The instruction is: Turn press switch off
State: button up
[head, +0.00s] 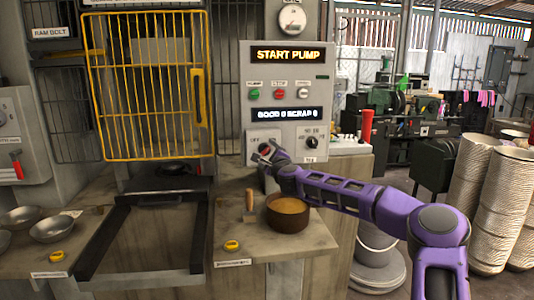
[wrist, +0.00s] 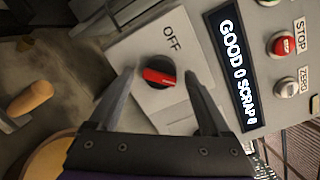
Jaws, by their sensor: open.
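The press switch is a round black rotary knob with a red pointer (wrist: 158,73) on a grey panel plate, with the word OFF printed beside it. In the wrist view its red pointer is turned away from the OFF label. In the head view the switch (head: 264,148) is at the lower left of the control box, partly hidden by my gripper. My gripper (head: 268,157) is in front of it. In the wrist view the two open fingers of my gripper (wrist: 158,76) stand on either side of the knob, with a visible gap to it; contact is not seen.
The control box (head: 322,75) carries a START PUMP display, several buttons and a second black knob (head: 312,142). Below stand a brown bowl (head: 287,222) and a wooden-handled tool (head: 250,200) on the bench. A yellow cage gate (head: 150,85) is on the left.

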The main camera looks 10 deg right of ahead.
grip_shut()
dwell(0.4)
jog(key=shift+r, duration=0.1)
jog(key=n+b, duration=0.1)
jog(key=n, duration=0.3)
jog(key=shift+r+n+g, duration=0.15)
jog(key=shift+n+g, duration=0.15)
jog(key=shift+n, duration=0.1)
jog(key=n+h+b, duration=0.1)
jog(key=n, duration=0.3)
jog(key=shift+r+b, duration=0.15)
jog(key=shift+b, duration=0.15)
jog(key=n, duration=0.4)
jog(key=shift+a+r+h, duration=0.15)
jog(key=shift+a+h, duration=0.05)
jog(key=shift+h, duration=0.2)
jog(key=shift+n+g+h, duration=0.3)
jog(key=shift+n+h, duration=0.1)
jog(key=shift+n, duration=1.3)
